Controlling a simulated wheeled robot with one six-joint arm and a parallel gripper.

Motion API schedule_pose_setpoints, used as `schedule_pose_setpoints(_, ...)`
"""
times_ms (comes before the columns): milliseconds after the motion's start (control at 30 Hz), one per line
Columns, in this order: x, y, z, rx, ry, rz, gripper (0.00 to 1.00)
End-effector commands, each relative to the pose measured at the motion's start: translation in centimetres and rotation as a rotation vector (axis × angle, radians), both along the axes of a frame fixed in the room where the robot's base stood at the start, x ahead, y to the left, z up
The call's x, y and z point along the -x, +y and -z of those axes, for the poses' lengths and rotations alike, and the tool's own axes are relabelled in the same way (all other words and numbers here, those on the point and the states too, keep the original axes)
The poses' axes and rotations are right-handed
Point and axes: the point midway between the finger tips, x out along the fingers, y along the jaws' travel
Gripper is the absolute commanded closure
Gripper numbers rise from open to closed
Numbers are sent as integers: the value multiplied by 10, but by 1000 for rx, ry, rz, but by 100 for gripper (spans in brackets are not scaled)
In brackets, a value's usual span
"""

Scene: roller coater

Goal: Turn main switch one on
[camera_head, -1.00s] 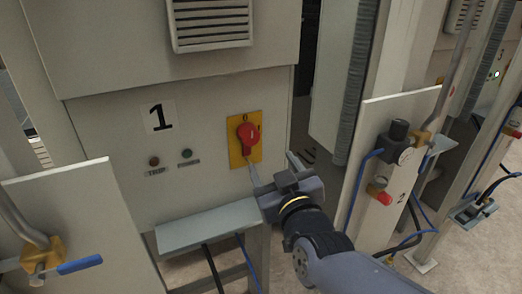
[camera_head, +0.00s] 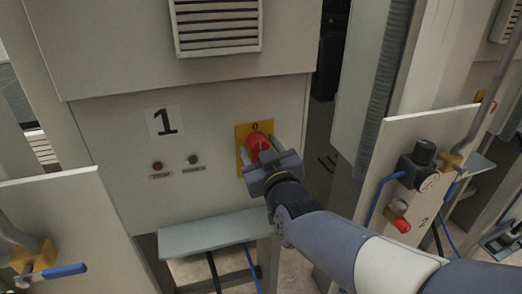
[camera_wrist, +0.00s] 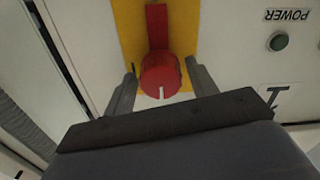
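Main switch one is a red rotary knob (camera_head: 258,143) on a yellow plate (camera_head: 241,135), on the cabinet panel marked 1. In the wrist view the red knob (camera_wrist: 161,74) shows face-on, with a red bar running up from it and a white mark at its lower edge. My gripper (camera_head: 268,160) is at the knob and hides its lower part in the head view. In the wrist view my gripper (camera_wrist: 160,80) is open, with one finger on each side of the knob. A narrow gap shows at the left finger; contact at the right finger is unclear.
Left of the switch are a TRIP lamp (camera_head: 157,166) and a green POWER lamp (camera_head: 193,159), which looks dark. A grey shelf (camera_head: 208,236) juts out below. A panel with a black regulator (camera_head: 417,163) stands to the right.

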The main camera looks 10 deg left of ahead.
Motion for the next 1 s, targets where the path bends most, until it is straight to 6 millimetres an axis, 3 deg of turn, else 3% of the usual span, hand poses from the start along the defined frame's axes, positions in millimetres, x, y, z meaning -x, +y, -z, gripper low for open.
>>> schedule_pose_setpoints(433,0,0,0,0,0,0,82)
schedule_pose_setpoints(733,0,0,2,-33,18,0,82)
schedule_pose_setpoints(1000,1,0,5,-173,103,-1,82)
